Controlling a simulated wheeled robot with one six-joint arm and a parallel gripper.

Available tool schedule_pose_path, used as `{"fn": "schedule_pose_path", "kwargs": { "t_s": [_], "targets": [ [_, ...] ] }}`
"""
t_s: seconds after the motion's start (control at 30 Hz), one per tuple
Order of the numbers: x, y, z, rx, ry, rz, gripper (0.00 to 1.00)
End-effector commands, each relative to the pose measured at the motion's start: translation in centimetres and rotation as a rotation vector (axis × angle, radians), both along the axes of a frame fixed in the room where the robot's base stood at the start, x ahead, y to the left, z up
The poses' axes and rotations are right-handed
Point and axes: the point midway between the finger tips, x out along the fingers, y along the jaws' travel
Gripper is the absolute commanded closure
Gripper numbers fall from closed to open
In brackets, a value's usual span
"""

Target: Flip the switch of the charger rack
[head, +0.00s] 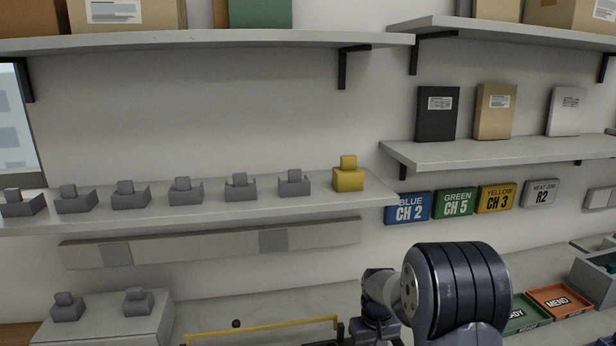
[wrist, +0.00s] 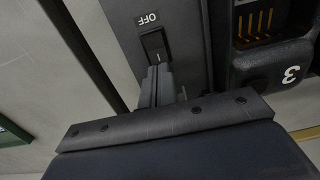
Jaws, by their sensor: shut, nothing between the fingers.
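The charger rack (wrist: 185,45) shows close up in the wrist view as a dark grey panel. On it is a small black rocker switch (wrist: 154,41) with a white line mark on its near end and an "OFF" label, upside down, just above. To the right is a charging bay (wrist: 262,35) with brass contacts and the number 3. My gripper (wrist: 158,73) is shut and empty, its fingertips at the near end of the switch. I cannot tell whether they touch it. In the head view my arm hides the gripper, and the switch does not show.
In the head view a shelf (head: 230,212) holds several grey cradles and one yellow one (head: 348,178). Channel signs (head: 408,209) hang on the wall to the right. An orange MEND tray (head: 558,301) and a green tray (head: 524,320) lie at the lower right. A yellow bar (head: 260,329) runs along the bottom.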

Motion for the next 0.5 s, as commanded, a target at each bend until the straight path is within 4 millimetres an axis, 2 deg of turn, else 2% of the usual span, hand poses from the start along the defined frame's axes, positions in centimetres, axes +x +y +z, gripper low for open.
{"fn": "schedule_pose_path", "kwargs": {
  "t_s": [0.03,0.5],
  "targets": [
    [0.0,0.0,0.8,0.0,-0.001,0.0,1.0],
    [0.0,0.0,4.5,0.0,-0.001,0.0,1.0]
  ]
}}
